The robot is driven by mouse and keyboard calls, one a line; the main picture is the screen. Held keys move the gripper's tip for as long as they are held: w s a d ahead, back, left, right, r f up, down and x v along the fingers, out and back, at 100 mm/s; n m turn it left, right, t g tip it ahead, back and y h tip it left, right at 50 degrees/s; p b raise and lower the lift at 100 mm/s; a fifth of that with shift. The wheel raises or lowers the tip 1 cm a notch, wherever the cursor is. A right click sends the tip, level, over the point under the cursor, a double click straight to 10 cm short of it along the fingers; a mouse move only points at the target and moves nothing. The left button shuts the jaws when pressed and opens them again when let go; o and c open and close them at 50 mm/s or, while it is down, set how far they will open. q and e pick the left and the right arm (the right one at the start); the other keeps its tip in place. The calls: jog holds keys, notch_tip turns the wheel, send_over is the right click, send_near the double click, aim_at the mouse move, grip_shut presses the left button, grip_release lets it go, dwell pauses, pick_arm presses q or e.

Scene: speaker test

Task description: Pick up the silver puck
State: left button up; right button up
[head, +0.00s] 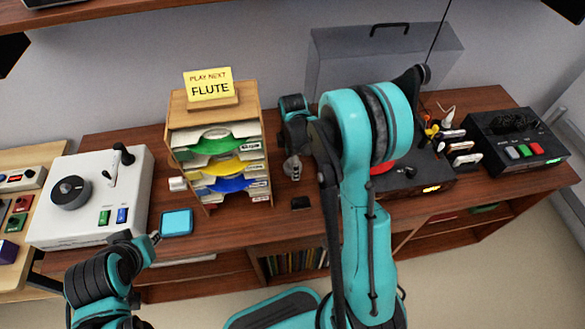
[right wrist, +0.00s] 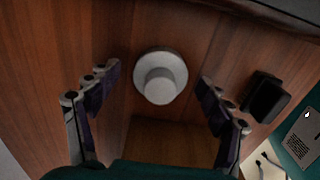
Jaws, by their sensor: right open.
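The silver puck (right wrist: 160,77) shows in the right wrist view as a pale round disc with a raised knob, on the brown wood surface. My right gripper (right wrist: 157,78) is open, with one finger on each side of the puck and visible gaps between; nothing is held. In the head view, my right arm hides most of that gripper. A small grey shape beside the arm there is too unclear to name. My left gripper (head: 150,239) is low at the left, by the desk's front edge near a blue square pad (head: 177,223); its jaw opening is unclear.
A black block (right wrist: 265,96) lies right of the puck in the wrist view. A wooden paper rack (head: 177,115) with coloured trays stands on the desk. A white turntable device (head: 130,180) is at left, a black button box (head: 490,135) at right.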

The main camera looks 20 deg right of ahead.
jog(key=c, duration=1.4)
jog(key=shift+r, duration=0.1)
notch_tip(320, 180, up, 10)
jog(key=p, duration=0.3)
jog(key=shift+p, duration=0.4)
